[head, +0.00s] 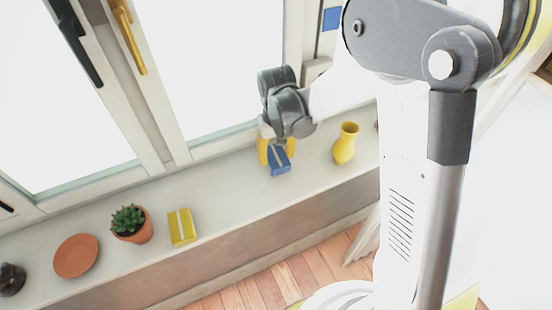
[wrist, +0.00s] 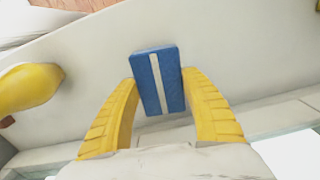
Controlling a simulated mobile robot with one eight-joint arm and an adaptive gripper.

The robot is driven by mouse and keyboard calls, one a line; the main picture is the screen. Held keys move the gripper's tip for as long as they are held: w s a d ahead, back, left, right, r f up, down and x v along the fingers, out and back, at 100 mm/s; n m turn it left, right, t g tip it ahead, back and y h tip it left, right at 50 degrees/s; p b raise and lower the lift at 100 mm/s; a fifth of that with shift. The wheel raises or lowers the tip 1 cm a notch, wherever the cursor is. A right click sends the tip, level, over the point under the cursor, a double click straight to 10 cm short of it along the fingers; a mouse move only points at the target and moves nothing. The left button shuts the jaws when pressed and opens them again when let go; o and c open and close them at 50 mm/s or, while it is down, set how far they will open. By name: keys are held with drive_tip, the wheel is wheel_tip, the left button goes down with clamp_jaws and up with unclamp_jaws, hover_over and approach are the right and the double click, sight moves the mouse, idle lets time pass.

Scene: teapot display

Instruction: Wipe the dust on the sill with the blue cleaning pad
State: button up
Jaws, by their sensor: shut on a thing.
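The blue cleaning pad (head: 279,160) with a white stripe is at the sill in the head view. It also shows in the wrist view (wrist: 157,80), between the yellow fingers. My gripper (head: 277,153) is shut on the pad, one finger on each side. The pad is at or just above the pale sill (head: 233,182); I cannot tell whether it touches. I cannot make out any dust on the sill in either view.
A yellow vase (head: 345,144) stands right of my gripper. To the left are a yellow block with a pale stripe (head: 182,227), a potted succulent (head: 132,224), a terracotta saucer (head: 76,256) and a dark object (head: 11,279). Window frames rise behind. The sill between the yellow block and pad is clear.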

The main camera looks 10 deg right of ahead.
drive_tip(key=shift+r+p, duration=1.1)
drive_tip(key=shift+r, duration=0.85)
